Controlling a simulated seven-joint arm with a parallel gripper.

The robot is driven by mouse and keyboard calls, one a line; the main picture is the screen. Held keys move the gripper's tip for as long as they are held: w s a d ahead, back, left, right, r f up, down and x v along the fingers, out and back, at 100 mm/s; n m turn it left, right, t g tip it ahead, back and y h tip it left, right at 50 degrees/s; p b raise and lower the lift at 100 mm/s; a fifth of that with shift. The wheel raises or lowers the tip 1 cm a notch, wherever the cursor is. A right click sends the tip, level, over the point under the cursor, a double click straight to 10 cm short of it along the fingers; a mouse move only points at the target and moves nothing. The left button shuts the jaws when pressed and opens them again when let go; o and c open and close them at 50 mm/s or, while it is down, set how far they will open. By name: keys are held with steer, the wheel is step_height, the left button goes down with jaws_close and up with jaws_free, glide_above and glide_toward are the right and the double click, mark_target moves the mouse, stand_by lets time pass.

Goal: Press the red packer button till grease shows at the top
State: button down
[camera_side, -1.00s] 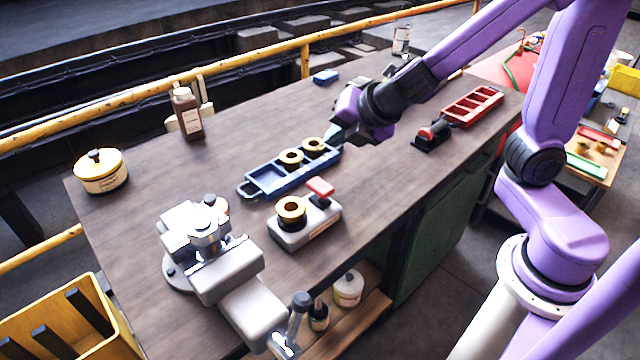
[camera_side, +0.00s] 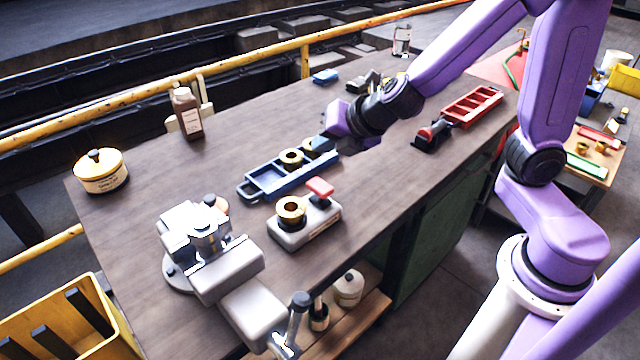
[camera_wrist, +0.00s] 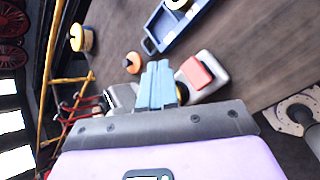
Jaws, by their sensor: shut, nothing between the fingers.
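The grease packer is a grey block (camera_side: 305,230) near the table's front edge, with a red button (camera_side: 320,188) raised at its back right. A brass bushing (camera_side: 291,209) sits on its left part, and I make out no grease at its top. The red button (camera_wrist: 195,74) also shows in the wrist view, just right of my fingertips; the bushing is mostly hidden behind the fingers there. My gripper (camera_wrist: 158,68) is shut and empty. In the side view my gripper (camera_side: 322,143) is above the right end of the blue tray, behind and above the button, apart from it.
A blue tray (camera_side: 258,190) with brass bushings lies behind the packer. A grey vise (camera_side: 215,250) stands to its left. A red tray (camera_side: 472,106) lies at the right. A brown bottle (camera_side: 187,113) and a yellow-lidded tin (camera_side: 100,171) stand at the back left.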

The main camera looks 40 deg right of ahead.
mark_target(318, 183)
steer(key=shift+f, duration=3.25)
steer(key=shift+f, duration=0.15)
steer(key=shift+f, duration=0.3)
steer(key=shift+f, duration=1.05)
stand_by(0.6)
steer(key=shift+r, duration=1.45)
steer(key=shift+r, duration=2.55)
